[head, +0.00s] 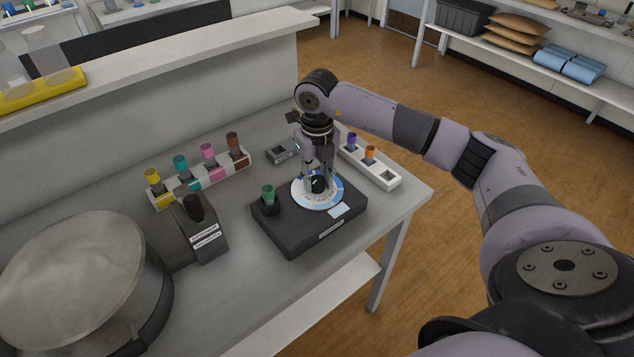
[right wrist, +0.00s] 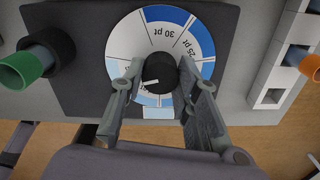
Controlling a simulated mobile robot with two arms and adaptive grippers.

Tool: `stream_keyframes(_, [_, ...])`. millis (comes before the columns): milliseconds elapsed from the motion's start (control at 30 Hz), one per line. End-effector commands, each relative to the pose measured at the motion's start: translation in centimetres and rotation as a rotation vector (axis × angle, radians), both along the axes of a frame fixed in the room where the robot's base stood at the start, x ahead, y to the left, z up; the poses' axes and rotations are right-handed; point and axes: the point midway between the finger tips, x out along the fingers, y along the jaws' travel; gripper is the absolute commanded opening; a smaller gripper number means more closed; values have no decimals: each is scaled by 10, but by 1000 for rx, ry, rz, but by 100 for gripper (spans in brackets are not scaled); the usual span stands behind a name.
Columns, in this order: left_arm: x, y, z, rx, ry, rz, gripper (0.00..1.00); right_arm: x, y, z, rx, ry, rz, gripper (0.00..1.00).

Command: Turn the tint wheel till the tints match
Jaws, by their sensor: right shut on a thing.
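The tint wheel (head: 330,199) is a white and blue disc on top of a dark comparator box (head: 293,240). It also shows in the right wrist view (right wrist: 143,41), with the marks "30 pt" and "25 pt" and blue segments on its rim. My right gripper (head: 319,186) points down over the wheel, its fingers on both sides of the black centre knob (right wrist: 160,74). It is shut on this knob, which has a white pointer line. A green-capped vial (head: 268,193) stands in the box's socket at the left. My left gripper is not in view.
A rack (head: 217,173) with yellow, teal, pink and brown vials stands behind left. A white rack (head: 384,176) with purple and orange vials is at the right, near the bench edge. A dark device (head: 199,228) and a large round drum (head: 70,265) stand at the left.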

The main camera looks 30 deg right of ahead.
Motion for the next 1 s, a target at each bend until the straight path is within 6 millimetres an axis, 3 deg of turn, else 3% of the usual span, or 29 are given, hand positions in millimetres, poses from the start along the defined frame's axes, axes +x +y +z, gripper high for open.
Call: stream_keyframes(1000, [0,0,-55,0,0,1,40,1,-1,0,-2,-5,957,1])
